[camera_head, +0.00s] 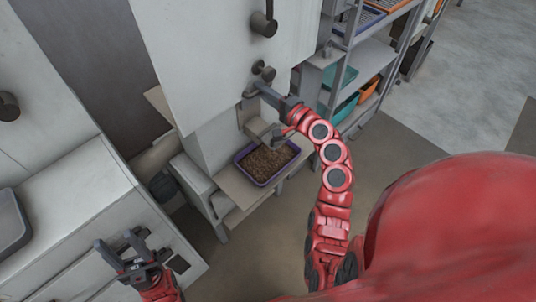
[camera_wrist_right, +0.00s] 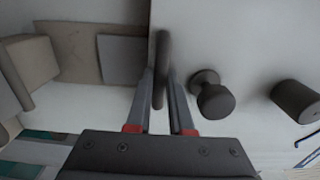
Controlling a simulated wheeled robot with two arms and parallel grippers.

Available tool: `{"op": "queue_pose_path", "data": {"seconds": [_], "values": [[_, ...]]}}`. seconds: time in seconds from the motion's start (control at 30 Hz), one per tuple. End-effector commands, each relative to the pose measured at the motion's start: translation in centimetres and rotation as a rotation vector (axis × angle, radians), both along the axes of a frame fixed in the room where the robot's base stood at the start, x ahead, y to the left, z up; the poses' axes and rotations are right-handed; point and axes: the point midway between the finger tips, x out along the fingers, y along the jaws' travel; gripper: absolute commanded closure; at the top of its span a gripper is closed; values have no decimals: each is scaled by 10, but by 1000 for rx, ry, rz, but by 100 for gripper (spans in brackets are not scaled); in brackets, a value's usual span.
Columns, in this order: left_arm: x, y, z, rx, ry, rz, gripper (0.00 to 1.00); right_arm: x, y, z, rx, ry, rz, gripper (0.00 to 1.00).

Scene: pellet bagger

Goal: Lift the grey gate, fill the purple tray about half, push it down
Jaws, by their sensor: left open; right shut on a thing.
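The purple tray (camera_head: 281,171) sits on a shelf below the white machine's spout (camera_head: 258,128). Brown pellets (camera_head: 265,160) cover its floor; their exact depth is hard to judge. My right gripper (camera_head: 260,88) is at the machine front above the tray, shut on the grey gate's handle (camera_wrist_right: 162,55), which stands between its fingers in the right wrist view. The rest of the gate is mostly hidden in the head view. My left gripper (camera_head: 122,252) is open and empty at the lower left, well away from the tray.
Dark round knobs (camera_head: 264,24) stick out of the machine front near my right gripper. A white counter (camera_head: 75,215) with a grey tray (camera_head: 12,222) lies at the left. A shelf rack with coloured bins (camera_head: 345,105) stands behind my right arm. Floor right of the tray is clear.

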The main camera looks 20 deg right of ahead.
Motion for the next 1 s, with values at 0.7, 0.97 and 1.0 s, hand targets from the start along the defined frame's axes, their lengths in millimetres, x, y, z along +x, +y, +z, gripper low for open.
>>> {"op": "queue_pose_path", "data": {"seconds": [0.7,0.97,1.0], "values": [[0,0,-31,0,0,0,50,0,0,-34,2,0,-1,100],[0,0,-39,0,0,0,50,0,0,-46,0,1,-1,62],[0,0,-39,0,0,0,50,0,0,-46,-1,1,-1,55]]}}
